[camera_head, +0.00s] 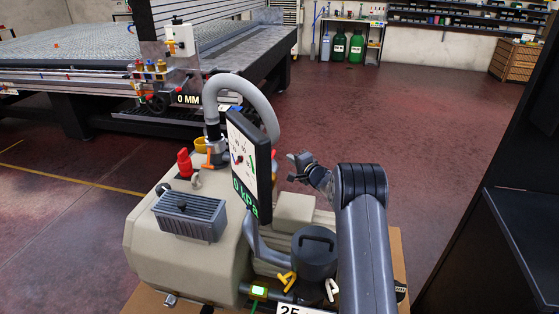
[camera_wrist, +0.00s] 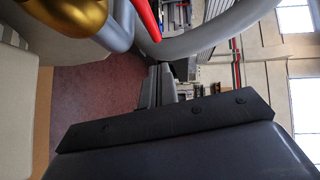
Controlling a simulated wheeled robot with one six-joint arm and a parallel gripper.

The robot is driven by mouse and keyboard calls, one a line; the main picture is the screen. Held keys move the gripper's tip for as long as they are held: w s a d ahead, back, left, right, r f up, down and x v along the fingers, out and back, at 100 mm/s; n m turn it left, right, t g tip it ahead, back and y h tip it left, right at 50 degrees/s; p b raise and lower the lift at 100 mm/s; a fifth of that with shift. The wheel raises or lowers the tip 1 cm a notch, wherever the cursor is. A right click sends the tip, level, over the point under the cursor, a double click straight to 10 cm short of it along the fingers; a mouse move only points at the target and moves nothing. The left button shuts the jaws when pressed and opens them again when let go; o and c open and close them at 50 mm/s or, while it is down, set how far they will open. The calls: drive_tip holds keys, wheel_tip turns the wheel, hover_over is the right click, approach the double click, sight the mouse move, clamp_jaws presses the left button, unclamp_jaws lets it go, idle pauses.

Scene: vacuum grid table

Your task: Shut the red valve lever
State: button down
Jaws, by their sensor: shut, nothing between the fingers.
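A red lever (camera_wrist: 147,18) shows in the wrist view at the top, slanting down beside the grey hose and a grey pipe; its upper end is cut off by the frame. In the head view only a small red sliver (camera_head: 273,153) shows at the right edge of the gauge panel; it may be the same lever, mostly hidden. My gripper (camera_head: 293,166) is shut and empty, just right of the gauge panel. I cannot tell whether it touches anything.
The gauge panel (camera_head: 248,165) reading 0 kPa stands close left of my gripper. A grey hose (camera_head: 232,84) arches behind it. A red knob (camera_head: 184,163) and a finned block (camera_head: 190,214) sit on the beige pump housing (camera_head: 150,243). Open floor (camera_head: 370,115) lies beyond.

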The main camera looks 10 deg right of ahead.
drive_tip(key=shift+w+a+f+b, duration=0.2)
drive_tip(key=shift+w+a, duration=0.25)
drive_tip(key=shift+a, duration=0.25)
drive_tip(key=shift+w+a+f+b, duration=0.15)
drive_tip(key=shift+w+a, duration=0.3)
drive_tip(key=shift+a, duration=0.2)
drive_tip(key=shift+w+a+f+b, duration=0.2)
drive_tip(key=shift+w+a, duration=0.25)
drive_tip(key=shift+a, duration=0.25)
drive_tip(key=shift+d+r+p, duration=0.1)
drive_tip(key=shift+r+p, duration=0.05)
drive_tip(key=shift+p, duration=0.2)
